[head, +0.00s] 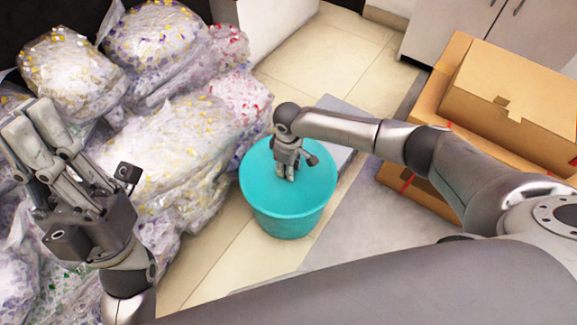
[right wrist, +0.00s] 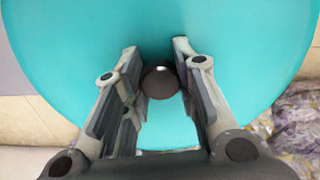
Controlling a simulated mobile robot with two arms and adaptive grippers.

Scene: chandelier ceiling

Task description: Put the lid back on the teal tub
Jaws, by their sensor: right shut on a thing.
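The teal tub (head: 285,224) stands upright on the floor in the middle of the head view. A round teal lid (head: 258,172) covers its top; it also fills much of the right wrist view (right wrist: 235,45). My right gripper (head: 289,178) points down over the lid. In the right wrist view its fingers are shut on the lid's dark round knob (right wrist: 160,82). The lid looks level with the tub's rim, but I cannot tell whether it is fully seated. My left gripper (head: 30,125) is raised at the left, with its fingers apart and empty.
Clear plastic bags (head: 185,140) with coloured bits are piled to the left, close to the tub. Cardboard boxes (head: 505,90) are stacked at the right. A grey flat slab (head: 345,112) lies behind the tub. Tiled floor (head: 335,50) is free at the back.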

